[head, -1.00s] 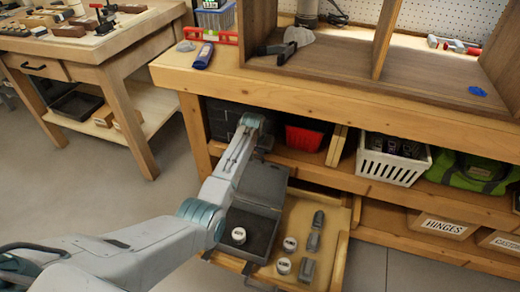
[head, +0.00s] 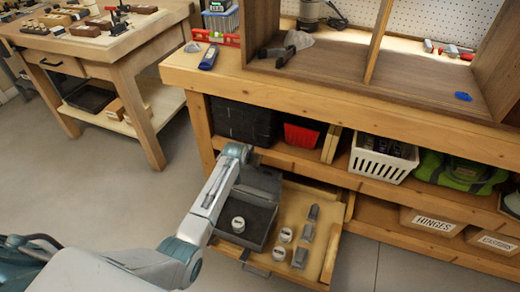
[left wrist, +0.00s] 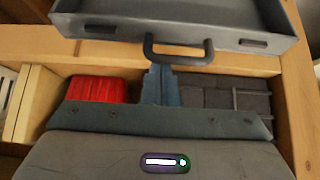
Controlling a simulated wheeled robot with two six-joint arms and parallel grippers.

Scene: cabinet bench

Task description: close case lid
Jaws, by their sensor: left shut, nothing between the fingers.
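The dark grey case (head: 238,240) sits in the pulled-out drawer, with a white-topped round item (head: 238,225) inside it. Its lid (head: 262,183) stands open at the back, tilted up, partly hidden by my left arm. In the left wrist view the grey lid (left wrist: 180,18) and its handle (left wrist: 180,58) show at the top. My left gripper (left wrist: 160,70) is shut and empty, its fingertips close to the handle; I cannot tell whether they touch. In the head view its fingers are hidden at the arm's end. My right gripper is not in view.
The drawer (head: 330,262) also holds several small items right of the case. Above it, the shelf has a black crate (head: 240,122), a red bin (head: 302,135) and a white basket (head: 382,162). The workbench edge (head: 350,110) overhangs. The floor at left is clear.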

